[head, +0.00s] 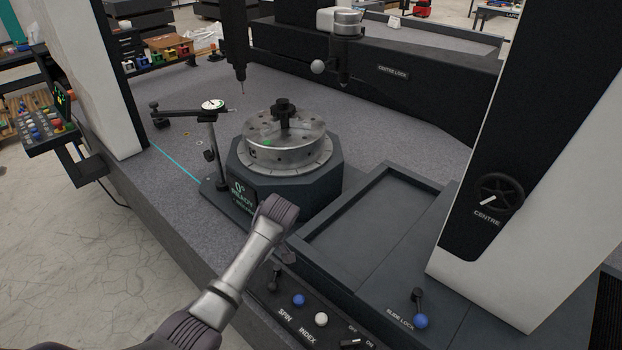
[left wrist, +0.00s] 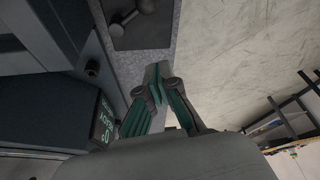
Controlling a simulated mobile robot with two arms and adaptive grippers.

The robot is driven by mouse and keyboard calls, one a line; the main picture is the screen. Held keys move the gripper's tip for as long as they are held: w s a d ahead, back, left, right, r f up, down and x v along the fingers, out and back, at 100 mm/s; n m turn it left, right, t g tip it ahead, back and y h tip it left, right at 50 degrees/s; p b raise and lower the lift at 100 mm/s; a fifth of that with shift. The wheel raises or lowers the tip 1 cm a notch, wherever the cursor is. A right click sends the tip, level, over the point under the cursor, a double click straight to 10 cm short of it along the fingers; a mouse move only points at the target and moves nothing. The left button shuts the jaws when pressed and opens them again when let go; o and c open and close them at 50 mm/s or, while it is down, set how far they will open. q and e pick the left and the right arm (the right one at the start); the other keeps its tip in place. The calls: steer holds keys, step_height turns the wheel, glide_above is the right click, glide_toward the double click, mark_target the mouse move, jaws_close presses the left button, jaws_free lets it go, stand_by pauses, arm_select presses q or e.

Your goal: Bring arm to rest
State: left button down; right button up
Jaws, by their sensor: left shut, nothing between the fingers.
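My left arm comes in from the bottom left of the head view and reaches over the front edge of the granite bed (head: 400,145). Its dark ribbed joint (head: 278,209) is in front of the rotary table (head: 285,145). My left gripper (left wrist: 159,72) shows in the left wrist view with its green-lined fingers together and nothing between them. In the head view its fingers cannot be made out. The rotary table's display (left wrist: 104,124) lies left of the fingers in the wrist view. My right gripper is in neither view.
A dial indicator (head: 213,104) on a post stands left of the rotary table. A panel with knobs, including a blue one (head: 299,300), is right of my forearm. A recessed tray (head: 350,225) lies beyond it. White columns flank the bed. Open floor (head: 60,230) is at left.

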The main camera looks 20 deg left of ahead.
arm_select(q)
steer(key=s+d+f+m+t+h, duration=0.1)
steer(key=s+d+f+m, duration=0.1)
steer(key=s+d+m, duration=0.4)
steer(key=s+d+f+m+t+h, duration=0.1)
steer(key=s+m, duration=0.3)
steer(key=s, duration=0.5)
steer(key=s+d+r+m+t+h, duration=0.1)
steer(key=s+d+r+m, duration=0.1)
steer(key=s+r+m, duration=0.35)
steer(key=s+d+r+m+h, duration=0.1)
steer(key=s+d+r+m, duration=0.15)
steer(key=s, duration=0.55)
step_height(320, 180, down, 28)
steer(key=s+r+m+g+b, duration=0.1)
steer(key=b, duration=0.2)
steer(key=s+a+f+g+b, duration=0.1)
steer(key=s+a+f+b, duration=0.1)
steer(key=s+f, duration=1.5)
step_height(320, 180, down, 4)
steer(key=shift+s+a+r, duration=0.1)
steer(key=shift+s+a, duration=0.1)
steer(key=shift+a, duration=0.15)
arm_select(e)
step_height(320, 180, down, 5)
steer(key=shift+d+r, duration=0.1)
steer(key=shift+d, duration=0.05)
